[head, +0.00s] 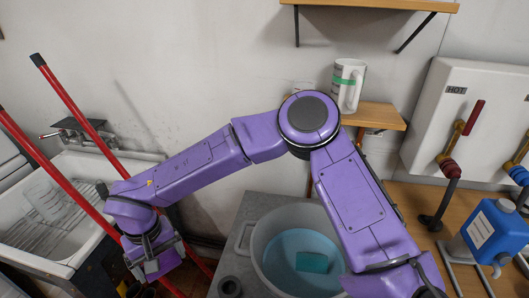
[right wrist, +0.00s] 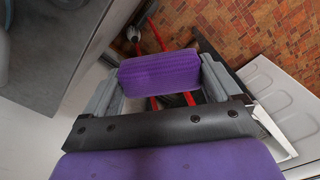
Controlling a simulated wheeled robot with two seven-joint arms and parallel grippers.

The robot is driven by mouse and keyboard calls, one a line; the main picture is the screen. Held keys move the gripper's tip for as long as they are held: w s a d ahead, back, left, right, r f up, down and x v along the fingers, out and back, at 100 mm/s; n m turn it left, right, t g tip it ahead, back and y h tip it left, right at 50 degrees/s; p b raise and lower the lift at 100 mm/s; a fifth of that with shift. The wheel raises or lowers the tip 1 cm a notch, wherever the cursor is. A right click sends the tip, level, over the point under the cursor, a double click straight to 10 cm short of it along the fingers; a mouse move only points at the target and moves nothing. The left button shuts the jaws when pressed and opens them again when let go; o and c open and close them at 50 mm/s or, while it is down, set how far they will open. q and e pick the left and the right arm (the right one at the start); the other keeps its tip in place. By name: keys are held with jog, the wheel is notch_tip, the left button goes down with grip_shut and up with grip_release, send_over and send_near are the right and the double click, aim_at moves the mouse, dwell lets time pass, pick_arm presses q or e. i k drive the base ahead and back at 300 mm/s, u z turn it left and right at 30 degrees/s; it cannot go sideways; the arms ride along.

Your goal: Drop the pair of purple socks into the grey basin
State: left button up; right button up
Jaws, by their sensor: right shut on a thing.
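The pair of purple socks (right wrist: 160,72) shows as a purple bundle between the two fingers of my right gripper (right wrist: 161,84) in the right wrist view. The gripper is shut on it. In the head view, my right arm reaches across to the left, and its gripper (head: 154,258) holds the socks (head: 165,264) at the lower left, beside the sink. The grey basin (head: 248,243) stands at the lower middle, to the right of the gripper and apart from it. It holds bluish water and a teal block (head: 312,262). My left gripper is not in view.
A white sink (head: 75,262) with a wire rack is at the left, with red poles (head: 75,103) leaning across it. A grey stand (head: 232,262) carries the basin. A mug (head: 348,82) is on a shelf behind my elbow. A blue jug (head: 488,232) stands at the right.

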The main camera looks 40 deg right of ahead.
aim_at(306, 245)
jog(key=u, duration=1.2)
jog(key=k, duration=1.2)
jog(key=z, duration=0.7)
